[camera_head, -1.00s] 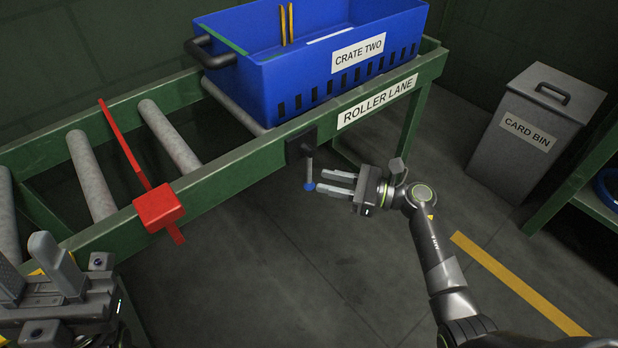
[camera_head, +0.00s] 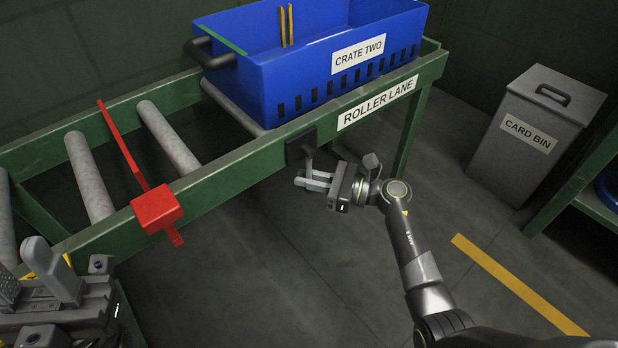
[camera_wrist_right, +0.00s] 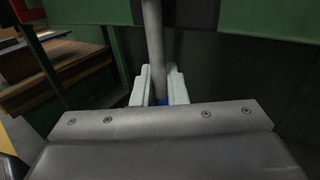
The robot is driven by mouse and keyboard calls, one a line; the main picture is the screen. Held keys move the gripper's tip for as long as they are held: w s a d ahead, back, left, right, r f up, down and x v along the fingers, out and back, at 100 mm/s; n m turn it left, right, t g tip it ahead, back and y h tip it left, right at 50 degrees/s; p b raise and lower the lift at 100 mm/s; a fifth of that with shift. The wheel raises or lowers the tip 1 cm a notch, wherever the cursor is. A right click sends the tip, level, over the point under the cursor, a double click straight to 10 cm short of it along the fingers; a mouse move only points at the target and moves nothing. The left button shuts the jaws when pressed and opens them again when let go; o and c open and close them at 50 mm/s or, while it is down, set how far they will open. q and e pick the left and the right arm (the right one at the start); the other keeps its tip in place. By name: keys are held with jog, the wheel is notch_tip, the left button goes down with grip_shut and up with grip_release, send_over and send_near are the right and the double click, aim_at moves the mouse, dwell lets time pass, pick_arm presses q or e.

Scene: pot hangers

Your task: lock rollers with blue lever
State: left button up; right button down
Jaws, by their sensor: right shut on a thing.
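The lever is a grey rod (camera_head: 308,164) that hangs down from a black plate (camera_head: 300,144) on the front rail of the roller lane. Its rod also shows upright in the right wrist view (camera_wrist_right: 153,45), with a bit of the blue knob (camera_wrist_right: 160,101) between my fingers. My right gripper (camera_head: 302,182) is shut on the lower end of the lever and mostly hides the blue knob in the head view. My left gripper (camera_head: 30,278) is at the lower left, away from the lever, with its fingers apart and nothing between them.
A blue crate (camera_head: 268,72) labelled CRATE TWO sits on the green roller lane (camera_head: 225,178). A red bar with a block (camera_head: 158,208) crosses the lane at left, beside bare rollers (camera_head: 168,138). A grey card bin (camera_head: 525,135) stands at right. The floor in front is clear.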

dwell(0.3)
jog(key=shift+s+a+r+m+t+y+b, duration=0.2)
jog(key=shift+s+a+m+t+y, duration=0.4)
jog(key=shift+m, duration=0.6)
jog(key=shift+s+a+r+m+t+y+b, duration=0.15)
jog(key=shift+s+a+r+m+t+y, duration=0.2)
jog(key=shift+a+m, duration=0.6)
jog(key=shift+s+a+r+m+t+y+b, duration=0.2)
jog(key=shift+s+a+m+t+y, duration=0.25)
jog(key=shift+m, duration=1)
jog(key=shift+d+t, duration=0.1)
jog(key=shift+t, duration=0.2)
jog(key=c, duration=1.5)
grip_release()
jog(key=shift+c, duration=0.2)
jog(key=p+v, duration=0.1)
jog(key=v, duration=1.6)
jog(key=shift+d, duration=0.25)
